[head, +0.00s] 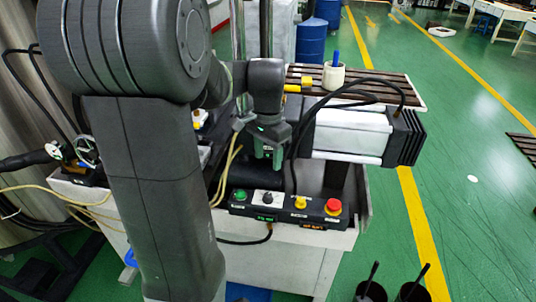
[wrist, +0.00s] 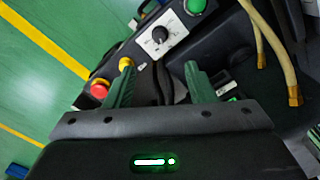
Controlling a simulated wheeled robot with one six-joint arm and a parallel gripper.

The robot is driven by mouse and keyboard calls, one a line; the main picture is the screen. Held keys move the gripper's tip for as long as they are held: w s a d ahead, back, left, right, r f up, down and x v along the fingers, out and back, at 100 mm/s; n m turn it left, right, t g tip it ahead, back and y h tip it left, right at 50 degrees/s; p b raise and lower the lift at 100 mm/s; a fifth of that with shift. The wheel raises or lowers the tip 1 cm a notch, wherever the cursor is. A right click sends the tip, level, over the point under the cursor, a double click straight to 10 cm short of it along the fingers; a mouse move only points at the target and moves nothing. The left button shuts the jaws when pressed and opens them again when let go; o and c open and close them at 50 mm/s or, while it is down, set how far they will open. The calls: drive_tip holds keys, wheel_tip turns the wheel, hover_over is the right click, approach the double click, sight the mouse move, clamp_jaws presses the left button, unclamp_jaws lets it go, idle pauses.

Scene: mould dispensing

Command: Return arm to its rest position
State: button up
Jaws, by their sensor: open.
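My gripper (head: 270,158) hangs from my arm in the middle of the head view, with its green fingers pointing down. It is above and a little behind the control box (head: 276,211), apart from it as far as I can tell. In the wrist view my gripper (wrist: 158,68) is open, with its two green fingers apart and nothing held between them. The wrist view also shows the green button (wrist: 196,6), the knob (wrist: 160,36) and the red button (wrist: 100,88) beyond the fingertips.
A machine with a white and black cylinder (head: 350,133) stands right of my gripper. A slatted tabletop (head: 390,83) behind carries a white cup (head: 333,76). Yellowish hoses (head: 226,172) hang just left. Green floor (head: 470,200) is open at right; two black pots (head: 412,292) stand in front.

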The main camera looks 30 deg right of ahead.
sight(268, 194)
drive_tip(key=shift+f, duration=0.1)
idle(0.3)
wheel_tip(268, 194, down, 14)
drive_tip(key=shift+r, duration=0.1)
idle(0.5)
drive_tip(key=shift+r, duration=0.15)
